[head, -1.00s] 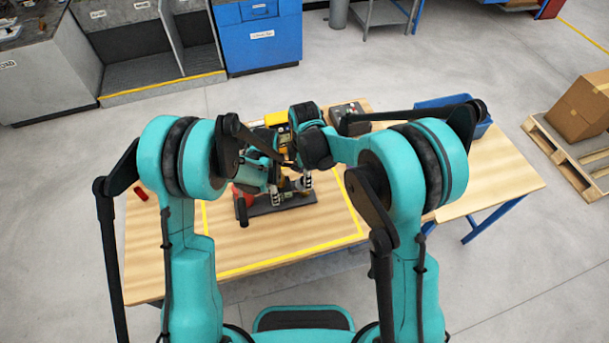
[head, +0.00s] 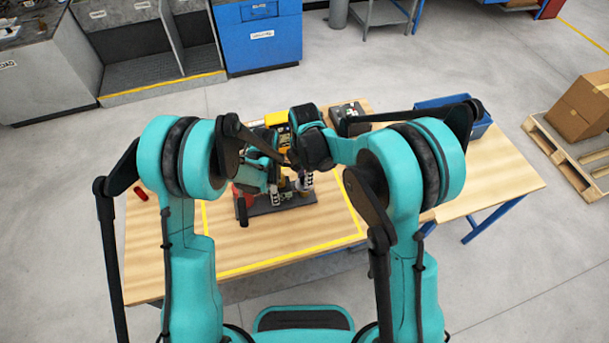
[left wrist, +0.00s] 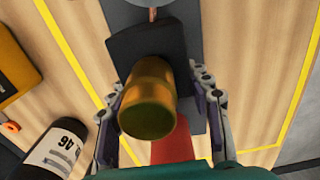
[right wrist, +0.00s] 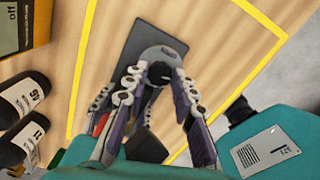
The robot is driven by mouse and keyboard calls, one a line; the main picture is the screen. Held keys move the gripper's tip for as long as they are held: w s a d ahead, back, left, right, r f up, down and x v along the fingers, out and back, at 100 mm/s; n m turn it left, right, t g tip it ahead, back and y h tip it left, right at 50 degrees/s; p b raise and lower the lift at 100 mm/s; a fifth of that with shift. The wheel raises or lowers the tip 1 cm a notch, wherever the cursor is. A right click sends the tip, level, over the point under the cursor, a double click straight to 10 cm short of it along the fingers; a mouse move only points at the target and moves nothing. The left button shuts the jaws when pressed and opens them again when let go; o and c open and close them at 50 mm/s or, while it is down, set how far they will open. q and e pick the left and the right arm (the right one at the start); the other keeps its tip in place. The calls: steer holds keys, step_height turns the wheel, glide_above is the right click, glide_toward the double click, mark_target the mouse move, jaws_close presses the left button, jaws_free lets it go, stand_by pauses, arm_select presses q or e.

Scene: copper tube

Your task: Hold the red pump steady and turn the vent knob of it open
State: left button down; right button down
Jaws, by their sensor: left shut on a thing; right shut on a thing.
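The pump stands on a dark base plate (head: 290,203) on the table, largely hidden by my arms. A red part (left wrist: 172,150) shows low in the left wrist view. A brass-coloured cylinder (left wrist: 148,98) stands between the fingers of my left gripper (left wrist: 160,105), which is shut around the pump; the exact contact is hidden. My right gripper (right wrist: 160,75) has its fingertips closed in at a grey round part (right wrist: 162,54) above the plate, apparently the vent knob, mostly covered by the fingers. Both grippers are close together over the plate in the head view.
Dark bottles with white labels (right wrist: 22,95) and a yellow device (right wrist: 24,25) stand beside the pump. A blue bin (head: 455,104) and a dark box (head: 348,113) are at the table's back right. A small red cylinder (head: 141,194) lies left.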

steer(key=shift+n, duration=0.6)
steer(key=c, duration=1.2)
jaws_free()
step_height(320, 180, up, 12)
